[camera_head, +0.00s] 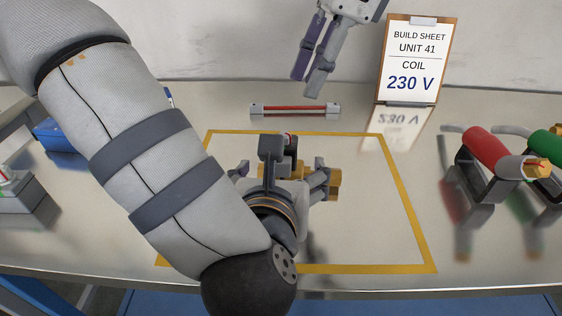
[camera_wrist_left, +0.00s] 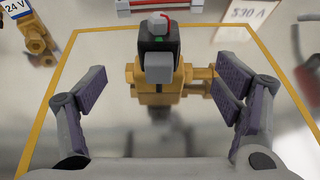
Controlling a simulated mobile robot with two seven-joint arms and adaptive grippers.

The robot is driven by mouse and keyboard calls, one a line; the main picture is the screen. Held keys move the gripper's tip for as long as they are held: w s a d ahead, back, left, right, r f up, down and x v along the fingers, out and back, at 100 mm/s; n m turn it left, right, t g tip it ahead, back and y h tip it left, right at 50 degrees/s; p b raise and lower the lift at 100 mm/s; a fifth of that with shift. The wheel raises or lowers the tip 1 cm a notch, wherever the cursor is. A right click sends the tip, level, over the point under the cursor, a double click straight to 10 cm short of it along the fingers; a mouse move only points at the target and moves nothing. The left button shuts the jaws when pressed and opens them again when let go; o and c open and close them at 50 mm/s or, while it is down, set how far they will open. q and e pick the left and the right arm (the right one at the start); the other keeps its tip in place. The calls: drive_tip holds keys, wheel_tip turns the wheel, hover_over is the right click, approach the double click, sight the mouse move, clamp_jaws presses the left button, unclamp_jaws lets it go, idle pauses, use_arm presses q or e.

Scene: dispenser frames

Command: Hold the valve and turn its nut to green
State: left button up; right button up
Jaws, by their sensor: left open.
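The brass valve (camera_wrist_left: 158,78) stands inside the yellow outline, with a black and grey block on top and a small red mark and green spot there. In the head view its brass body (camera_head: 268,171) is partly hidden by my left gripper. A brass hex piece (camera_head: 334,184), perhaps the nut, sticks out to its right. My left gripper (camera_head: 283,172) is open around the valve; in the left wrist view its fingers (camera_wrist_left: 162,88) stand on either side, the left one clearly apart. My right gripper (camera_head: 311,76) hangs empty above the back of the table, fingers pointing down.
A build sheet (camera_head: 417,60) reading coil 230 V stands at the back. A red-cored bar (camera_head: 295,111) lies behind the yellow outline (camera_head: 404,204). Red (camera_head: 485,146) and green (camera_head: 546,143) handled tools rest at right. A 24 V-labelled part (camera_wrist_left: 36,38) is at left.

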sight(285, 153)
use_arm(q)
drive_tip(key=x, duration=1)
drive_tip(key=shift+f, duration=0.1)
drive_tip(key=shift+a, duration=0.1)
clamp_jaws()
idle(0.5)
